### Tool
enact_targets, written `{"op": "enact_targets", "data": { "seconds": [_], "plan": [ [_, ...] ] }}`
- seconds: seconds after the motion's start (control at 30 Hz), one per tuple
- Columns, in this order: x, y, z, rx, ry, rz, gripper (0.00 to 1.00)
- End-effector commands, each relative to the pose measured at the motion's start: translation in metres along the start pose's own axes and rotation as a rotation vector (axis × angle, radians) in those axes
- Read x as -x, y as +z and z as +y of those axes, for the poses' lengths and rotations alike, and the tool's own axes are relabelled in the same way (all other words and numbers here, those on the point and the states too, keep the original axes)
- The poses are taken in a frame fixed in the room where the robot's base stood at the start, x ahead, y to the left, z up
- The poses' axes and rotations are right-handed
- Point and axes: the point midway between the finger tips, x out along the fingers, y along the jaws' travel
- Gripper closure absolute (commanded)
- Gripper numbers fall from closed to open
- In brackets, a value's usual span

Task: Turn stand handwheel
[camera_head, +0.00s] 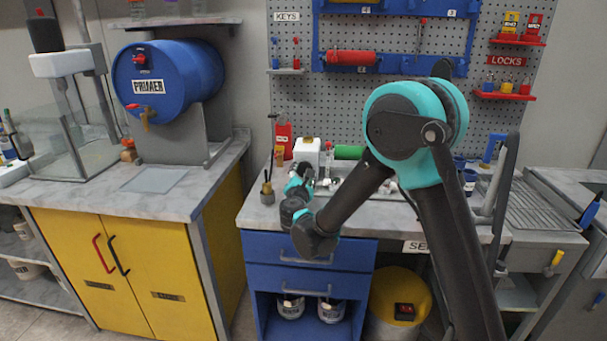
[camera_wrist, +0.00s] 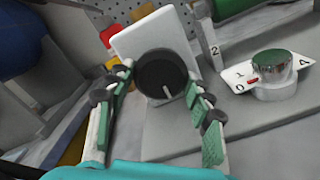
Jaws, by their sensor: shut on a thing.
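A black round knob (camera_wrist: 162,75) with a pale line on its face sits on a white block (camera_wrist: 147,34) in the wrist view. It is the only wheel-like part between my fingers, and I take it for the stand handwheel. My gripper (camera_wrist: 160,82) has its green-padded fingers on either side of the knob, shut on it. The knob's contact with the pads is partly hidden. In the head view my gripper (camera_head: 301,178) is low over the middle bench, in front of the white block (camera_head: 307,151); the knob cannot be made out there.
A silver dial (camera_wrist: 272,66) with a green top and a 0–1 plate stands to the right, near a green roller (camera_wrist: 238,6). The middle bench (camera_head: 262,214) carries small items and a pen cup (camera_head: 267,195). A blue primer drum (camera_head: 185,75) stands left.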

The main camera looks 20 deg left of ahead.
Motion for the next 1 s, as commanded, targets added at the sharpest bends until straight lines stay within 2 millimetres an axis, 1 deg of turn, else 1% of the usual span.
{"op": "enact_targets", "data": {
  "seconds": [0.4,0.43,0.57,0.6,0.87,1.0],
  "plan": [
    [0.0002,0.0000,-0.0001,-0.007,0.000,0.000,0.77],
    [0.0002,0.0000,-0.0001,-0.007,0.000,0.000,0.46],
    [0.0002,0.0000,-0.0001,-0.007,0.000,0.000,0.30],
    [0.0002,0.0000,-0.0001,-0.007,0.000,0.000,0.28],
    [0.0004,0.0000,0.0000,-0.007,0.000,0.000,0.28],
    [0.0083,-0.0003,0.0006,-0.007,0.001,0.001,0.28]
  ]
}}
